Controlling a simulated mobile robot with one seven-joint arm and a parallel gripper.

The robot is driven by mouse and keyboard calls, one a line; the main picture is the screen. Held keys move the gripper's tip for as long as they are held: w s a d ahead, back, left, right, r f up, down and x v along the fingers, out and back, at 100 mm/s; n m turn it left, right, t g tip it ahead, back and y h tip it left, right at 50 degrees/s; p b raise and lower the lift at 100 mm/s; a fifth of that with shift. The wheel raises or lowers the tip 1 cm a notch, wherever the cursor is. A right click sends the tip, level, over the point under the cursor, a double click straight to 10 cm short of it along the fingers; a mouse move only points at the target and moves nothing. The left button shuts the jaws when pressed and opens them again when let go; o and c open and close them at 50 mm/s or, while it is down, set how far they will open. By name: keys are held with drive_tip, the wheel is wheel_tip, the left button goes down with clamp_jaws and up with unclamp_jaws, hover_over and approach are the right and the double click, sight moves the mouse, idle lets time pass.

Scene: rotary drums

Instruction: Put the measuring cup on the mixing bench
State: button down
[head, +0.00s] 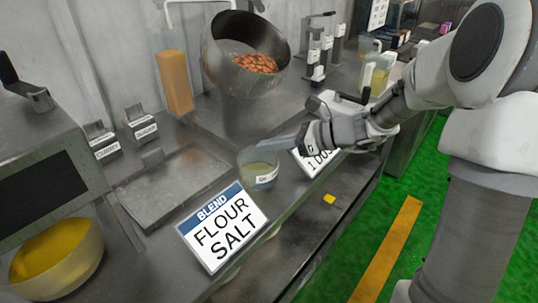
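A clear cup (258,177) with a small white label and greenish contents stands on the metal bench (182,186), behind the blend sign; it may be the measuring cup. My gripper (272,147) reaches in from the right, with a grey finger-like part at the cup's upper right rim. Whether it touches or grips the cup cannot be told, and the gap between the fingers is hidden. A clear jug (376,78) with yellowish contents stands farther back, behind my arm. No label marks which surface is the mixing bench.
The "BLEND FLOUR SALT" sign (222,227) stands at the front edge; a second sign (314,162) is partly behind my gripper. A tilted drum (222,80) holds brown pieces. A bowl (84,262) with yellow contents is at lower left.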

drive_tip(key=shift+f, duration=1.15)
drive_tip(key=shift+f+b, duration=0.15)
drive_tip(key=shift+b, duration=0.15)
drive_tip(key=c, duration=1.1)
unclamp_jaws()
drive_tip(key=shift+d+r, duration=0.1)
drive_tip(key=shift+r, duration=0.15)
drive_tip(key=p+v, duration=0.2)
drive_tip(key=v, duration=0.9)
drive_tip(key=shift+s+d+r+p, duration=0.1)
drive_tip(key=shift+s+d+p, duration=0.1)
drive_tip(key=shift+d+p, duration=0.2)
